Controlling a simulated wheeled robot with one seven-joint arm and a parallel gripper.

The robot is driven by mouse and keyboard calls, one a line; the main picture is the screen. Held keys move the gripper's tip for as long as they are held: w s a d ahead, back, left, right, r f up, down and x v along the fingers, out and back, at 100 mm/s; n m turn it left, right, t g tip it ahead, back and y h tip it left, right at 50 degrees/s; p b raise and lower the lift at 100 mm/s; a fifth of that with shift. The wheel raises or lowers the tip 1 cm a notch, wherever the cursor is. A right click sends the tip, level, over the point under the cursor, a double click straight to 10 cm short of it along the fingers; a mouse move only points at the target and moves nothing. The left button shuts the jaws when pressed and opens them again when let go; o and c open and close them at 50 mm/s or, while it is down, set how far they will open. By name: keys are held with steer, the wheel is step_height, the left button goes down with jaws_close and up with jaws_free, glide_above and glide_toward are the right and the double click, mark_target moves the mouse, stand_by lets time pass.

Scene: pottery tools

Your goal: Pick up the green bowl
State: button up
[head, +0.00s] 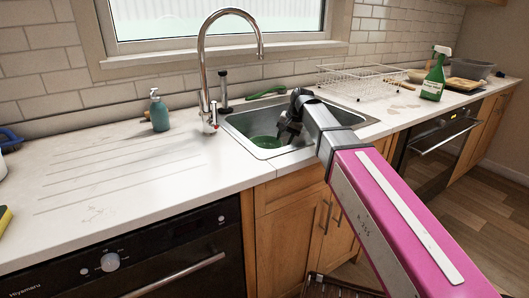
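The green bowl (265,142) sits low in the metal sink (240,126); only part of its green surface shows. My gripper (284,138) hangs down from the end of my pink and grey arm, over the sink and just right of the bowl in the picture. The fingertips are small and dark, and I cannot tell whether they are open, shut or touching the bowl. The arm covers the right part of the sink.
A tall chrome faucet (202,70) stands behind the sink's left side. A teal soap bottle (159,112) stands left of it. A white wire rack (350,82) and a green spray bottle (434,76) are to the right. The left counter (110,170) is mostly clear.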

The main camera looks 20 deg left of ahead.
steer(key=x, duration=0.5)
steer(key=shift+s, duration=0.1)
jaws_close()
